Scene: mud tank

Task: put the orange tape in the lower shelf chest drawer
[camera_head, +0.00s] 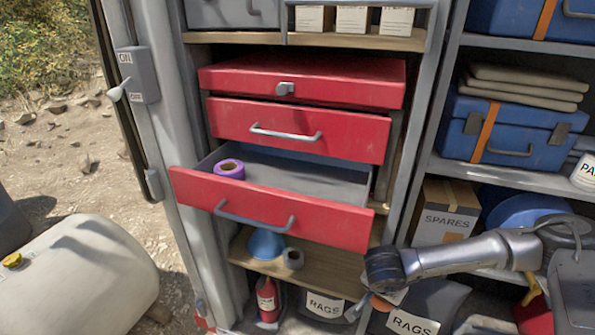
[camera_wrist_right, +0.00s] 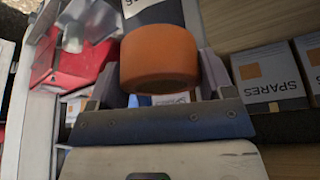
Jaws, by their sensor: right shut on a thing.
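The orange tape (camera_wrist_right: 160,58) is a thick roll between the two fingers of my right gripper (camera_wrist_right: 160,75), which is shut on it. In the head view, my right arm comes in from the right. Its gripper (camera_head: 374,302) is low, in front of the shelves, with only a bit of orange showing. The red chest's lower drawer (camera_head: 270,212) is pulled open and stands to the upper left of the gripper. A purple tape roll (camera_head: 229,168) lies in its left part; the rest of its visible floor is bare. My left gripper is not in view.
The chest's upper drawer (camera_head: 300,128) looks slightly out above the lower one. Below are a blue funnel-like thing (camera_head: 265,245), a grey roll (camera_head: 293,258), a red extinguisher (camera_head: 267,298) and rags (camera_head: 325,304). A grey upright (camera_head: 425,130) separates the right shelves.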

